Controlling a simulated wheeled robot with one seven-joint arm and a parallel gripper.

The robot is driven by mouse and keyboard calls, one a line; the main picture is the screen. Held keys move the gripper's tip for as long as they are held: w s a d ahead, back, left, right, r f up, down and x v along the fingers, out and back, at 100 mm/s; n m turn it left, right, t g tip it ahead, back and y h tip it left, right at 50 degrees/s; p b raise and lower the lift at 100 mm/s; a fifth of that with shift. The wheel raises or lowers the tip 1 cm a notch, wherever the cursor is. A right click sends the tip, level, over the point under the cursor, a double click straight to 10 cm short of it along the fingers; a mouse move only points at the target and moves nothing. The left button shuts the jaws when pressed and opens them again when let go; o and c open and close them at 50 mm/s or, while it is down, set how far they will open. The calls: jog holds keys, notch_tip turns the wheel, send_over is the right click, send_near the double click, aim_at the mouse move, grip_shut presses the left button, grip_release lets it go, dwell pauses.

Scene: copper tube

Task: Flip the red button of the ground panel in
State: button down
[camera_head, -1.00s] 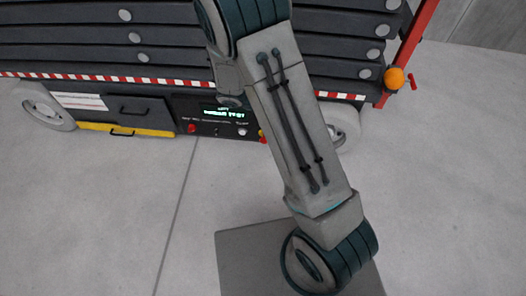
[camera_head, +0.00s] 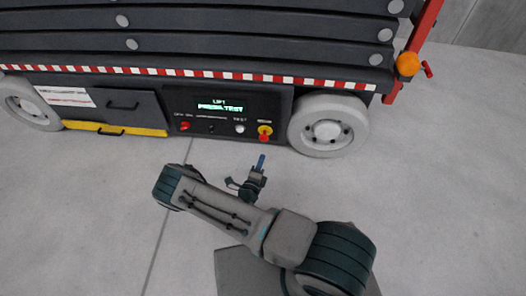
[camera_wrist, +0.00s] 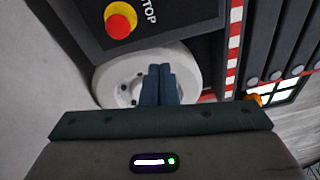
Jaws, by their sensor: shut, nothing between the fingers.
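The ground panel (camera_head: 222,107) is a black panel low on the lift's side with a green lit display. A red mushroom button (camera_head: 264,136) on a yellow base sits at its right end. In the wrist view the red button (camera_wrist: 118,26) is at the upper left, beside a STOP label. A smaller red knob (camera_head: 185,126) is at the panel's left. My gripper (camera_head: 261,160) is shut and empty, just below the red button in the head picture and apart from it. Its blue fingers also show in the wrist view (camera_wrist: 160,72), in front of the wheel.
A white wheel (camera_head: 328,126) stands right of the panel, and another (camera_head: 30,103) at far left. A dark drawer with a yellow strip (camera_head: 115,128) is left of the panel. An orange lamp (camera_head: 407,64) is at the right. The grey floor in front is clear.

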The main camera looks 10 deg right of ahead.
aim_at(263, 140)
notch_tip(263, 140, down, 6)
jog(key=s+a+n+t+y+b, duration=0.1)
jog(key=n+y, duration=0.2)
jog(key=n, duration=0.1)
jog(key=shift+f, duration=0.25)
jog(key=b+x, duration=0.2)
jog(key=x, duration=0.5)
jog(key=b+x, duration=0.2)
jog(key=x, duration=0.5)
jog(key=shift+a+b, duration=0.25)
jog(key=shift+b, duration=0.15)
jog(key=shift+w+a, duration=0.1)
